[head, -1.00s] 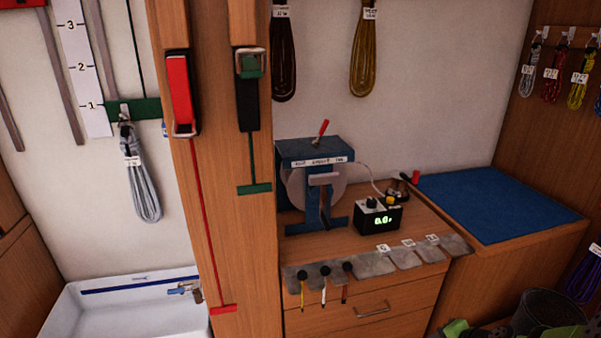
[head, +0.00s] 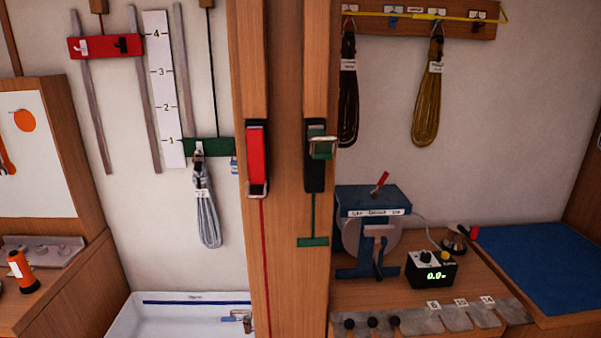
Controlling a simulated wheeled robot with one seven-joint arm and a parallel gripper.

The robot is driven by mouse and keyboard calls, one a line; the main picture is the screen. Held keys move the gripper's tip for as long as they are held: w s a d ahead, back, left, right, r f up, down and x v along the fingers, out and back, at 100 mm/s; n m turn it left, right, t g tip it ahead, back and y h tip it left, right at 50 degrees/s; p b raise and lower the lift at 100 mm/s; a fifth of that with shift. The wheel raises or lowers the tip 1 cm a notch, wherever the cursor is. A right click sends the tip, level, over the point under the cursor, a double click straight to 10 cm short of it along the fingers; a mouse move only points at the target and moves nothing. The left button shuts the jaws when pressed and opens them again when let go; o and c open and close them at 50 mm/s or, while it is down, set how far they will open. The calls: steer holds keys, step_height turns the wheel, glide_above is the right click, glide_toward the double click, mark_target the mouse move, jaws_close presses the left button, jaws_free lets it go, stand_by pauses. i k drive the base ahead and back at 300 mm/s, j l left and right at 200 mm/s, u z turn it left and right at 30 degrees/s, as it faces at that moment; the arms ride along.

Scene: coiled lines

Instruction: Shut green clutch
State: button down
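The green clutch (head: 315,172) is mounted on the right side of the wooden post, with a dark body and a green part near its top. Its metal-edged green lever (head: 322,147) stands out at the top of the body, so it looks raised. A green line runs down from it to a green crosspiece (head: 313,242). To its left on the same post is a red clutch (head: 256,155), with its metal lever end low, against the bottom of the body. My gripper is not in the head view.
A blue winding machine (head: 372,199) and a black box with a lit display (head: 431,270) stand on the wooden cabinet at right. A blue mat (head: 550,265) lies beyond. A white basin (head: 175,318) is below left. Coiled lines hang on the wall.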

mark_target(319, 148)
steer(key=k+j+u, duration=0.1)
steer(key=u, duration=0.3)
steer(key=j+u, duration=0.1)
steer(key=u, duration=0.35)
steer(key=k+j+u, duration=0.1)
steer(key=u, duration=0.3)
steer(key=j+u, duration=0.2)
steer(key=u, duration=0.25)
